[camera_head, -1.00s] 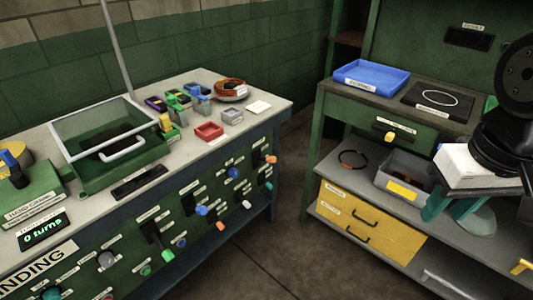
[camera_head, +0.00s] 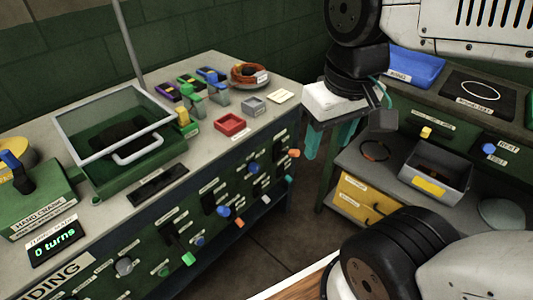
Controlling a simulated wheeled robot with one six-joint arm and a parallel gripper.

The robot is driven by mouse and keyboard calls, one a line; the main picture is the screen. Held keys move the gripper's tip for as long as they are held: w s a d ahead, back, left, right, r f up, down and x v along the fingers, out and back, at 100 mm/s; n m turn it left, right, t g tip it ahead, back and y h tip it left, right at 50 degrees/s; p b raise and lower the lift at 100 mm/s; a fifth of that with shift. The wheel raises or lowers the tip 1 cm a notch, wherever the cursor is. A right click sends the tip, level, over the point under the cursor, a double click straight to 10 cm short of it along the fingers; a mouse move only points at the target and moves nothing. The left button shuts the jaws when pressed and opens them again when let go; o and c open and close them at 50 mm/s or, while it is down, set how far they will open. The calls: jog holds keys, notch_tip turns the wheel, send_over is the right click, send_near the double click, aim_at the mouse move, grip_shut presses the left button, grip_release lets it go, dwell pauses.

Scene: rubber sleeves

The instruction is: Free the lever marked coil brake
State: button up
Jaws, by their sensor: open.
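The winding bench's dark green front panel (camera_head: 150,240) carries several levers and knobs with small labels. I cannot read which label says coil brake. A green-ended lever (camera_head: 187,258) hangs low near the middle of the panel. A blue handle (camera_head: 223,211), an orange handle (camera_head: 238,222), another blue one (camera_head: 253,168) and an orange one (camera_head: 294,153) are further right. I cannot tell which of these ends are rubber sleeves. My gripper (camera_head: 326,150), with teal fingers under a white body, is open and empty. It hangs right of the bench's right end, apart from the levers.
A glass-lidded box (camera_head: 112,125), a hand crank unit (camera_head: 35,190), a red tray (camera_head: 230,124) and coloured clips (camera_head: 190,88) stand on the bench. The right workbench holds a blue tray (camera_head: 416,68), grey bin (camera_head: 436,168) and yellow drawers (camera_head: 358,200). Floor shows between the benches.

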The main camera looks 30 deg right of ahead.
jog(key=w+d+f+n, duration=0.1)
jog(key=w+d, duration=0.1)
jog(key=w, duration=0.5)
jog(key=w+d+f, duration=0.1)
jog(key=w+f, duration=0.1)
jog(key=w, duration=0.4)
jog(key=n+h, duration=0.1)
jog(key=n, duration=0.3)
send_over(293, 156)
jog(key=w, duration=0.1)
jog(key=shift+g, duration=0.4)
notch_tip(293, 156, down, 31)
jog(key=shift+w+d+f, duration=0.1)
jog(key=f, duration=0.5)
jog(key=d+f, duration=0.1)
jog(key=f, duration=0.2)
jog(key=shift+w+d+f, duration=0.1)
jog(key=shift+w, duration=0.2)
grip_shut()
